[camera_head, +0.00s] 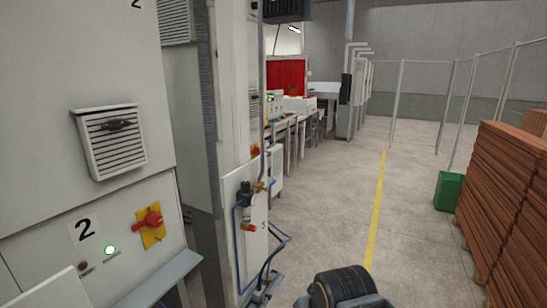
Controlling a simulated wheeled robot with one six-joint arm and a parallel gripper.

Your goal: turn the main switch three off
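I see no label "3". A dark rounded part at the bottom centre looks like my arm; my gripper's fingers are not in view.
A post with blue hoses (240,215) stands close, right of the cabinet. A grey ledge (165,280) juts out below the switch. The floor right of the yellow line (377,205) is clear up to brown stacked boards (505,190) and a green bin (449,190).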

